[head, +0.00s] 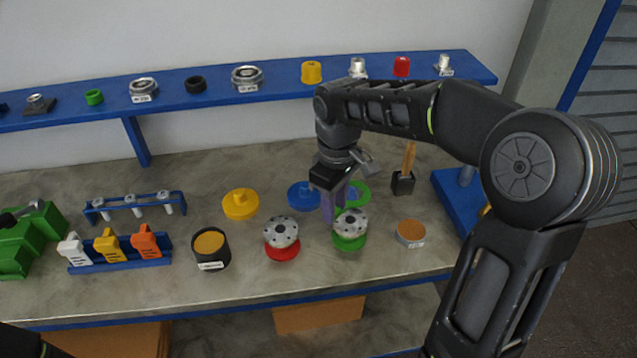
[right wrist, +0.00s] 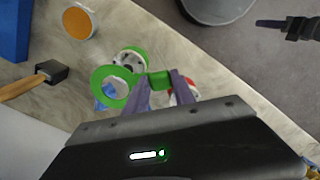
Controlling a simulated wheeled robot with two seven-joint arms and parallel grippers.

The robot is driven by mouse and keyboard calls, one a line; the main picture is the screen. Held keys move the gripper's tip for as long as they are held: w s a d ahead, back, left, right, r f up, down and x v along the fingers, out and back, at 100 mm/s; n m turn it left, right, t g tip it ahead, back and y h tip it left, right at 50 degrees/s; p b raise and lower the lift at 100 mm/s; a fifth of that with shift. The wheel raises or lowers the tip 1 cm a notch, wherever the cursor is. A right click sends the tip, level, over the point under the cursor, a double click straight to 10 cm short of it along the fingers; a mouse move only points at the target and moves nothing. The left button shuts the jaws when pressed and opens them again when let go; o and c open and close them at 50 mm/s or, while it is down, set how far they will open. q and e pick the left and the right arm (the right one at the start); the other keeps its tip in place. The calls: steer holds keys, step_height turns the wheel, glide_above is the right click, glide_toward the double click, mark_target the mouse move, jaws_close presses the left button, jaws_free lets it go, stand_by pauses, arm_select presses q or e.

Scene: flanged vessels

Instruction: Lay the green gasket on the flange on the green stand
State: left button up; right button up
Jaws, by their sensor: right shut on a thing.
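My right gripper (head: 333,205) is shut on the tab of the green gasket, a flat ring (head: 363,190). In the right wrist view the tab sits between the fingers (right wrist: 161,86) and the ring (right wrist: 98,84) sticks out to the left. The gasket is held in the air. The grey flange (head: 351,221) sits on the green stand (head: 349,242), in front of the gripper in the head view. In the right wrist view the flange (right wrist: 130,59) lies just above the ring, partly covered by it. A dark shape (right wrist: 290,26), probably my left gripper, shows at top right; its jaws are unclear.
A flange on a red stand (head: 281,232) is close left of the green stand. A blue disc (head: 303,195) and a yellow one (head: 240,203) lie behind. A tin (head: 410,233) stands right, a black pot (head: 210,248) left. A blue shelf (head: 210,98) runs along the back.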

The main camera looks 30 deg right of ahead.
steer(key=shift+s+r, duration=0.1)
steer(key=shift+s, duration=0.05)
steer(key=shift+f+b, duration=1.65)
steer(key=shift+f, duration=0.65)
steer(key=shift+f, duration=0.15)
steer(key=shift+f+b, duration=1.55)
steer(key=shift+f, duration=0.5)
steer(key=o, duration=1.2)
